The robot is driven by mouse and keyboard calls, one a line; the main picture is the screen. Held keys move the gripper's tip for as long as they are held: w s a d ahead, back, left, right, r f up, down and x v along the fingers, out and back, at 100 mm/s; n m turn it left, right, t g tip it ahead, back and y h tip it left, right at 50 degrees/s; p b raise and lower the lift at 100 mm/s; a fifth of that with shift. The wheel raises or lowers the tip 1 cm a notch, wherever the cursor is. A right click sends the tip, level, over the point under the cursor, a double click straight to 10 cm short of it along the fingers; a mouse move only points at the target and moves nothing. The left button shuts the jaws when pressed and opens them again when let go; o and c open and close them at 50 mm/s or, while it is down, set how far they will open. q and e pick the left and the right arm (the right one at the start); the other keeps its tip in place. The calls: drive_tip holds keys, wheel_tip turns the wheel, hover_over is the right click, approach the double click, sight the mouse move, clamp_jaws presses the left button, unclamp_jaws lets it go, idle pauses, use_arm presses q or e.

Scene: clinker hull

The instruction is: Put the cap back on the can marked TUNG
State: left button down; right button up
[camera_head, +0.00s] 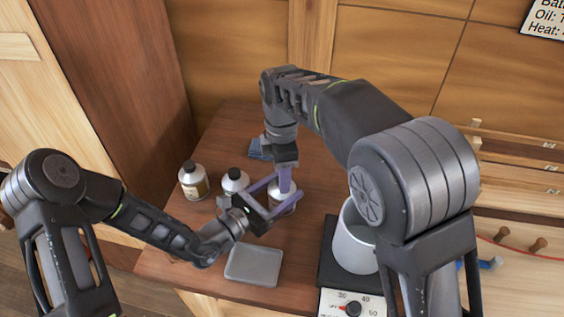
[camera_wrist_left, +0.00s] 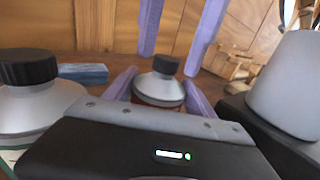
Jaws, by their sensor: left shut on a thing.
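A silver can (camera_head: 284,203) stands at the right end of a row of cans, and its marking cannot be read. My left gripper (camera_head: 279,199) is shut on this can, one finger on each side. In the left wrist view the can (camera_wrist_left: 158,90) carries a black cap (camera_wrist_left: 165,65) on its top; how tightly it sits cannot be told. My right gripper (camera_head: 285,180) comes down from above. In the left wrist view its fingers (camera_wrist_left: 180,58) are spread apart above the cap, with nothing between them.
Two more black-capped cans (camera_head: 193,183) (camera_head: 235,183) stand to the left. A grey tray (camera_head: 254,266) lies at the front of the table. A pot (camera_head: 354,243) stands on a hotplate (camera_head: 328,265) at right. A blue block (camera_head: 257,149) lies behind the cans.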

drive_tip(key=shift+f, duration=0.3)
drive_tip(key=shift+c, duration=0.6)
clamp_jaws()
